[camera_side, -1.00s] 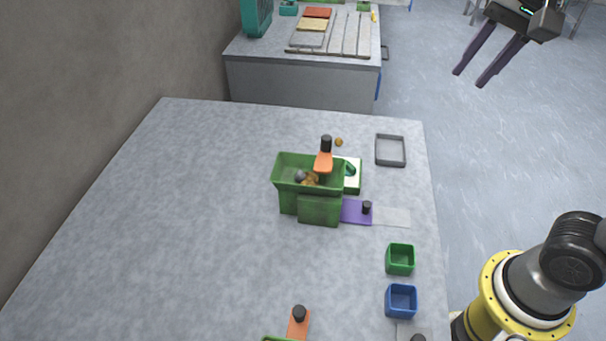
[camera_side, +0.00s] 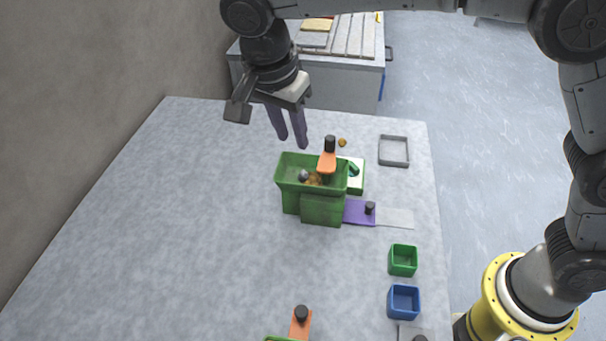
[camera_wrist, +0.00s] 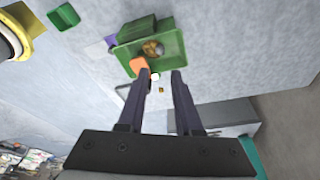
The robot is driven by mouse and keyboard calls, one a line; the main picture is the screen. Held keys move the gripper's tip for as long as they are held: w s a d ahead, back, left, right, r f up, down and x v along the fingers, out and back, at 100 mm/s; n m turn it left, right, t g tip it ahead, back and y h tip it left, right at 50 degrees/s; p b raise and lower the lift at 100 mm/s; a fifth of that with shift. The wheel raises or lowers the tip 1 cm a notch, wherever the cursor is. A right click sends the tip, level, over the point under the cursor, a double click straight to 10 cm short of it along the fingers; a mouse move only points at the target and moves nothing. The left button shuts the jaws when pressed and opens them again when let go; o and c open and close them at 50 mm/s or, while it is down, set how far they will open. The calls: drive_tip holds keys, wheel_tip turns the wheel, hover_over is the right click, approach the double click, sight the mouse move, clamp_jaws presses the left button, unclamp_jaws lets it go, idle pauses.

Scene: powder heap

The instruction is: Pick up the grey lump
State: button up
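The grey lump (camera_side: 303,175) lies inside the green bin (camera_side: 322,215), at its left side, next to brownish-orange lumps (camera_side: 315,180). In the wrist view the bin (camera_wrist: 176,45) shows a yellowish and grey cluster (camera_wrist: 153,48), and I cannot clearly separate the grey lump there. My gripper (camera_side: 292,142) points down above and just behind the bin, clear of the lump. Its two dark fingers (camera_wrist: 160,76) are apart with nothing between them.
An orange piece with a black knob (camera_side: 327,162) stands at the bin's back right rim. A white-green box (camera_side: 357,186) and a purple slide (camera_side: 358,212) adjoin the bin. Green (camera_side: 403,260) and blue (camera_side: 403,301) cups stand nearer. The table's left side is clear.

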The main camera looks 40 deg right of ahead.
sight(302, 173)
drive_tip(key=x, duration=1.1)
drive_tip(key=shift+f, duration=0.3)
clamp_jaws()
